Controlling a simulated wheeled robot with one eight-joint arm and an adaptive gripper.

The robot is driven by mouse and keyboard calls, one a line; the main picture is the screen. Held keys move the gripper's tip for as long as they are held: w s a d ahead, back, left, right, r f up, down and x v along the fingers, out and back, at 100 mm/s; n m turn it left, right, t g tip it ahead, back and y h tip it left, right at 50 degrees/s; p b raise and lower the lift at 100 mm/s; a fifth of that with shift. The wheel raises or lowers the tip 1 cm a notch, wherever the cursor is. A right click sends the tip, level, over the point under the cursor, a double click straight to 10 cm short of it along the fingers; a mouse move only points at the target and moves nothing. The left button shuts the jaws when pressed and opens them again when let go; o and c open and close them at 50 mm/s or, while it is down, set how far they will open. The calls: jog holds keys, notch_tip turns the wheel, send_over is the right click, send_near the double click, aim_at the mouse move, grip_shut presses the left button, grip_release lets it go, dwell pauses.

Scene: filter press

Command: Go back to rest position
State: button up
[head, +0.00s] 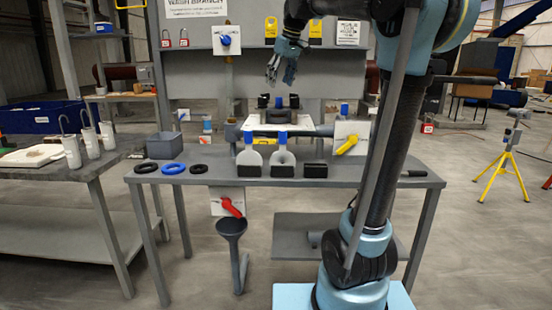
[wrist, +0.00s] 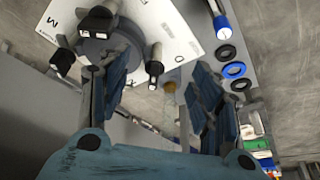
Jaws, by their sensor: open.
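My gripper (head: 281,68) is open and empty in the head view. It hangs in the air above the back of the grey table (head: 400,178), in front of the grey back panel. The filter press (head: 280,118), with black knobs and a white plate, stands on the table below it. In the wrist view my gripper (wrist: 160,100) shows two spread blue fingers with nothing between them. The press's white plate (wrist: 178,35) and black knobs (wrist: 97,22) show beyond the fingers.
Black and blue rings (head: 173,168) and a grey bin (head: 165,145) are at the table's left. A yellow-handled valve (head: 347,145) is at the right. A red-handled valve (head: 231,206) and a funnel (head: 231,228) are below the table's front. A blue valve (head: 226,40) and padlocks (head: 184,38) are on the panel.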

jog(key=s+d+f+m+h, duration=0.1)
jog(key=s+d+f+m, duration=0.1)
jog(key=s+d+f, duration=0.4)
jog(key=s+d+f+m, duration=0.3)
jog(key=s+d+f, duration=0.2)
jog(key=s+f, duration=1.1)
jog(key=s+d+f+m+g+h, duration=0.1)
jog(key=s+d+f, duration=0.5)
jog(key=s+f, duration=0.6)
notch_tip(320, 180, down, 7)
jog(key=shift+d+r+m+h, duration=0.1)
jog(key=shift+d+m+h, duration=0.25)
jog(key=shift+m, duration=0.35)
